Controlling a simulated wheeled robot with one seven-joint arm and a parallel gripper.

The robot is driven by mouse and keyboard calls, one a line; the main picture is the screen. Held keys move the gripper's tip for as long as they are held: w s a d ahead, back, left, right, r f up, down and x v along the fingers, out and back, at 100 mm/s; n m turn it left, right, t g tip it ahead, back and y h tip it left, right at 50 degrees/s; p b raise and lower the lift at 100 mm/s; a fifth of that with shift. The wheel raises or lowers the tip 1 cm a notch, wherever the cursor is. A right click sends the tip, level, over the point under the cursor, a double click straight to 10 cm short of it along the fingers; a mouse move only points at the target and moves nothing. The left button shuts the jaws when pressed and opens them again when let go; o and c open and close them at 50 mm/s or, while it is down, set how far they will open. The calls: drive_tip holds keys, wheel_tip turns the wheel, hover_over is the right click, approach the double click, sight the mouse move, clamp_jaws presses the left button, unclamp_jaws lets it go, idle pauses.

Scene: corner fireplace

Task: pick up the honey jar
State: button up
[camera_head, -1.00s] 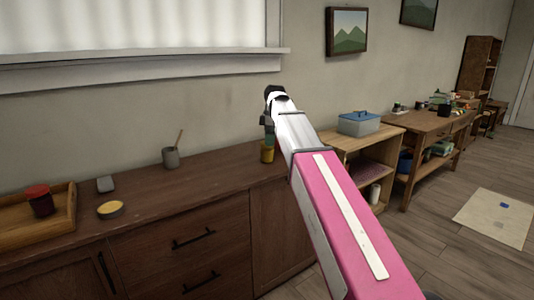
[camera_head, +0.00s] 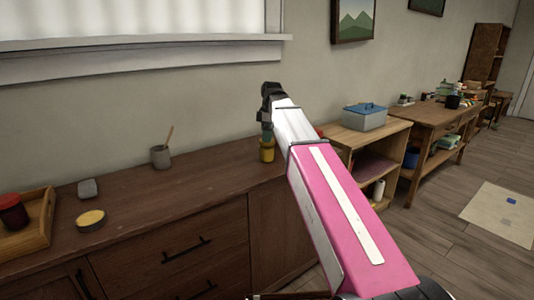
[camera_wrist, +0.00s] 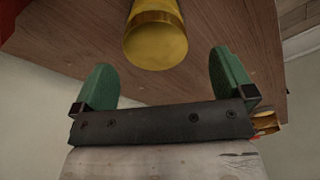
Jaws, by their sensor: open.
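The honey jar looks to be the yellow jar (camera_head: 267,152) at the right end of the dark wooden sideboard, partly hidden by my gripper. It also shows in the wrist view (camera_wrist: 156,42) as a golden cylinder, just beyond the gap between my fingers. My gripper (camera_head: 267,128) is just above or beside the jar in the head view. In the wrist view its two green fingers (camera_wrist: 162,60) are spread apart with nothing between them. The fingers do not visibly touch the jar.
On the sideboard (camera_head: 150,205) stand a grey cup (camera_head: 161,157) with a stick, a grey block (camera_head: 88,188), a yellow-topped round dish (camera_head: 90,219) and a wooden tray (camera_head: 45,222) with a red-lidded jar (camera_head: 13,211). A low shelf with a blue-lidded box (camera_head: 365,116) stands right.

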sight(266, 146)
drive_tip(key=shift+w+f, duration=0.15)
drive_tip(key=shift+f, duration=3.05)
drive_tip(key=c, duration=1.2)
